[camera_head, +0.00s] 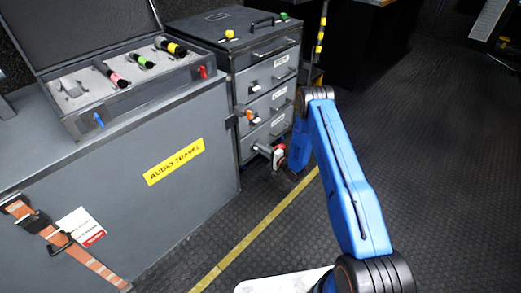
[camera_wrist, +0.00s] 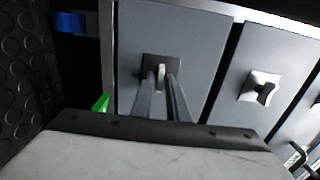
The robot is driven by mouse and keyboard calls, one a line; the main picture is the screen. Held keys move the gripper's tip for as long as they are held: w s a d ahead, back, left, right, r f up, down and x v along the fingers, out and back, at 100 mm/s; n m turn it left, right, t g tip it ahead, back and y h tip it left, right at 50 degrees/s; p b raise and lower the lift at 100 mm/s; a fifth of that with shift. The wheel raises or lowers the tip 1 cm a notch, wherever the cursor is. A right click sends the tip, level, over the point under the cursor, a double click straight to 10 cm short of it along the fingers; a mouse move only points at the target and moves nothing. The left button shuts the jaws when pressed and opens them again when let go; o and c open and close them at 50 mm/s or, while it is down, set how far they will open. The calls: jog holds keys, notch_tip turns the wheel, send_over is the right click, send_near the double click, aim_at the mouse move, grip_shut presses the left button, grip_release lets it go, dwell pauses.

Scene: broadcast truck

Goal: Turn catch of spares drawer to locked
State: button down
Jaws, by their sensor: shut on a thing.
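The grey drawer cabinet (camera_head: 262,75) stands behind the audio panel bench in the head view. Its lowest drawer front (camera_head: 262,140) is partly hidden by my gripper and arm. In the wrist view this drawer front (camera_wrist: 205,40) appears turned sideways. My gripper (camera_wrist: 165,85) has its two fingers close together on a small pale catch (camera_wrist: 160,72) set on a dark square plate. The catch's exact angle is hard to tell between the fingers. My gripper also shows at the lowest drawer in the head view (camera_head: 264,149). The drawer labels are too small to read.
A neighbouring drawer's catch (camera_wrist: 261,90) sits on a lighter plate. The bench (camera_head: 130,175) stands left of the cabinet, with an open case (camera_head: 85,95) on top and an orange strap (camera_head: 85,258) on its front. Dark floor (camera_head: 440,150) is clear to the right.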

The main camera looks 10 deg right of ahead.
dwell(0.4)
jog(key=c, duration=1.9)
grip_release()
jog(key=v, duration=1.7)
jog(key=shift+s+d+f, duration=0.1)
jog(key=shift+d, duration=0.15)
